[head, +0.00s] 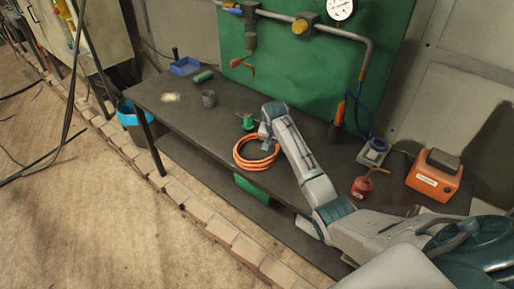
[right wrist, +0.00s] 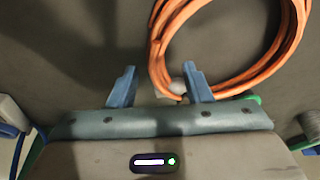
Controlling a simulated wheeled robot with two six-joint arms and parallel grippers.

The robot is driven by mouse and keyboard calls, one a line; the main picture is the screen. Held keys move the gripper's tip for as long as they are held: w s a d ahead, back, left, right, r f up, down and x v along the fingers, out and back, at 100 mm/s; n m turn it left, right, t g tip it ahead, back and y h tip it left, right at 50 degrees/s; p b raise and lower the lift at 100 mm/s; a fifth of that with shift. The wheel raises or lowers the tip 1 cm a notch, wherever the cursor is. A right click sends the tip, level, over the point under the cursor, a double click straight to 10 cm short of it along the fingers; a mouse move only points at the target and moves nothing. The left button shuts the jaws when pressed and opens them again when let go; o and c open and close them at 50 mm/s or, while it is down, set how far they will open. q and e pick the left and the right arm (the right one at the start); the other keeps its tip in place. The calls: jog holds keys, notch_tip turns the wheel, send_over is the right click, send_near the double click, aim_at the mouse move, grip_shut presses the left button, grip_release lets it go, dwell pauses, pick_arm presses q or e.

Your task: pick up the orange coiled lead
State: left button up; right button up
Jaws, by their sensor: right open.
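The orange coiled lead (head: 252,163) lies in a ring on the dark bench, near its front edge. In the right wrist view the coil (right wrist: 156,50) fills the upper right, with its left side in front of the gap between my fingers. My right gripper (head: 263,143) is over the far side of the coil in the head view. It also shows in the right wrist view (right wrist: 160,88), with two blue fingers apart and nothing held. The right finger overlaps the lower part of the coil there. I cannot tell its height above the coil. My left gripper is not in view.
On the dark bench (head: 150,96) a green item (head: 246,121) stands just behind the coil. A grey cup (head: 209,98) and blue tray (head: 185,66) are farther left. A red can (head: 362,187) and orange box (head: 434,178) stand right. Bare bench lies left of the coil.

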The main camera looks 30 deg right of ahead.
aim_at(277, 150)
jog(key=shift+p+x, duration=0.45)
jog(key=shift+x, duration=0.7)
jog(key=shift+d+f, duration=0.2)
jog(key=shift+f, duration=0.5)
jog(key=c, duration=0.5)
grip_shut()
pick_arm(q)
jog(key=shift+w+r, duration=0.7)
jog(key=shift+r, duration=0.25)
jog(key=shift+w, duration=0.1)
